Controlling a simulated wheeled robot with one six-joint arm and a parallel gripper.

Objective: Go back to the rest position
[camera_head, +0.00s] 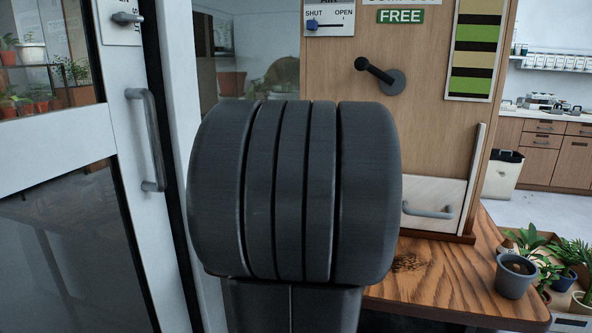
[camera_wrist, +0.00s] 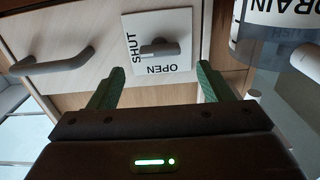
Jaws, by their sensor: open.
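My gripper (camera_wrist: 163,70) shows in the wrist view with its two green fingers spread apart and nothing between them. Beyond the fingertips is a white plate (camera_wrist: 177,68) marked SHUT and OPEN, with a small grey knob (camera_wrist: 160,48) on it. The fingers look clear of the knob, but I cannot tell the exact gap. In the head view, my own dark grey arm fills the middle and hides much of the wooden panel (camera_head: 430,135); my gripper is not visible there.
A glass door with a grey handle (camera_head: 147,140) stands at left. The panel carries a slider (camera_head: 312,24), a dark lever (camera_head: 376,72) and a drawer handle (camera_head: 428,211). Potted plants (camera_head: 516,272) stand at lower right. In the wrist view, a DRAIN-marked cylinder (camera_wrist: 262,45) is close at right.

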